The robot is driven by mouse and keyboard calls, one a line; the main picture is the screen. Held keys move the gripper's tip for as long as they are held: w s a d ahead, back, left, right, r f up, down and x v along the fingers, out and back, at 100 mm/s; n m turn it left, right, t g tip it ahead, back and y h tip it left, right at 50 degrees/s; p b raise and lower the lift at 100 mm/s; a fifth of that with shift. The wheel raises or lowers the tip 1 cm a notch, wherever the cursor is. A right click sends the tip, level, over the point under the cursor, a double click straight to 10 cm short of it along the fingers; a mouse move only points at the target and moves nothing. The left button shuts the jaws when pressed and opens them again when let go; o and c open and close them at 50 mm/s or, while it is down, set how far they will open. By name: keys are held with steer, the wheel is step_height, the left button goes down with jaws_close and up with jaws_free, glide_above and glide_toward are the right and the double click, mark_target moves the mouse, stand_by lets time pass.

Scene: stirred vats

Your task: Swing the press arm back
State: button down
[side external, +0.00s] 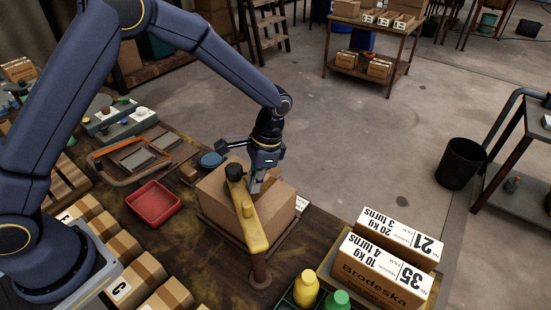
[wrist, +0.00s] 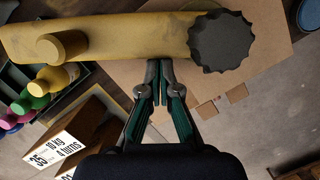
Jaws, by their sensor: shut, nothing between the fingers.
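The yellow press arm (side external: 254,232) lies across the top of a cardboard box (side external: 215,192). It runs from a reddish-brown post (side external: 260,272) at the near side to a black knob (side external: 235,172) at its far end. A short yellow peg (side external: 247,209) stands on it. In the wrist view the press arm (wrist: 130,38) spans the top, with the black knob (wrist: 221,41) at right and the peg (wrist: 62,46) at left. My gripper (side external: 256,188) is shut and empty, low over the box beside the arm. Its fingertips (wrist: 160,64) meet at the arm's edge near the knob; contact is unclear.
Labelled boxes (side external: 388,264) and a tray with yellow and green bottles (side external: 306,288) stand at the near right. A red tray (side external: 153,202) and a row of small boxes (side external: 124,246) lie left. The floor beyond the bench is open, with a black bin (side external: 460,163).

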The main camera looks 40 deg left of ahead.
mark_target(230, 186)
steer(key=s+a+n, duration=0.2)
steer(key=s+a+n+h, duration=0.1)
steer(key=s+n, duration=0.1)
steer(key=shift+s+a+n, duration=0.35)
steer(key=shift+n, duration=0.05)
steer(key=s+n, duration=0.1)
steer(key=s+a+n, duration=0.1)
steer(key=shift+s+h, duration=0.35)
steer(key=shift+h, duration=0.05)
steer(key=shift+s+g, duration=0.15)
steer(key=shift+g, duration=0.15)
steer(key=w, duration=0.4)
steer(key=shift+w, duration=0.1)
steer(key=v, duration=1)
steer(key=shift+w+d, duration=0.1)
steer(key=shift+w, duration=0.05)
